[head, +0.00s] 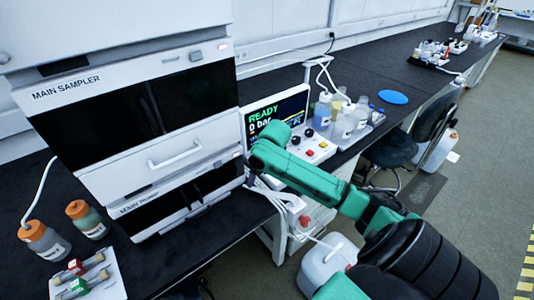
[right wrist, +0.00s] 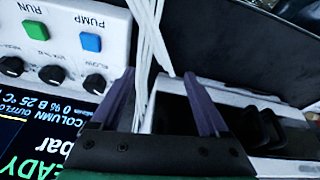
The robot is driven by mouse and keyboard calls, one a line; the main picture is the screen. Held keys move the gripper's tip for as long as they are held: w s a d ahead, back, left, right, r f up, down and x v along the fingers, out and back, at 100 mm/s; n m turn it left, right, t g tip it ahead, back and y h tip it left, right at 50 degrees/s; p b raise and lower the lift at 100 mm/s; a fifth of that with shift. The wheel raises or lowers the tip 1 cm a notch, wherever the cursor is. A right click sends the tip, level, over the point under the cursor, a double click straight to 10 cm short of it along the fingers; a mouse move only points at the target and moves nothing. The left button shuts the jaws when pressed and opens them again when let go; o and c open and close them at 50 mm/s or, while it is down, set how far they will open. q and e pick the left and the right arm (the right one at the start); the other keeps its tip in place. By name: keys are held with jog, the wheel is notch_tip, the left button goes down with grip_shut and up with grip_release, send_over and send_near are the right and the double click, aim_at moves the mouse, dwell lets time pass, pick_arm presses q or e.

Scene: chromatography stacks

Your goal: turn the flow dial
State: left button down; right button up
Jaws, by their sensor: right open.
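The flow dial (right wrist: 95,83) is a round black knob on a white control panel in the right wrist view, where the panel shows upside down. It is the rightmost of three dials, just left of my gripper's left finger. My right gripper (right wrist: 160,77) is open, with its two purple-grey fingers apart and not around the dial. In the head view my teal right arm covers part of the panel (head: 320,151), and my gripper's fingertips are mostly hidden. Black dials show there, but I cannot tell which is the flow dial. My left gripper is not in view.
White tubes (right wrist: 148,35) run past the fingers. A green button (right wrist: 36,30) and a blue button (right wrist: 90,42) sit beside the dials. The READY screen (head: 276,112) adjoins the panel. The main sampler stack (head: 150,110) stands left, and bottles (head: 342,122) stand beyond the panel.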

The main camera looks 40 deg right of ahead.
jog(key=w+d+r+m, duration=0.3)
jog(key=d+r, duration=0.7)
jog(key=shift+t+h, duration=0.3)
jog(key=x, duration=1.4)
jog(key=shift+w+r, duration=0.15)
jog(key=shift+w, duration=0.05)
jog(key=shift+c, duration=0.3)
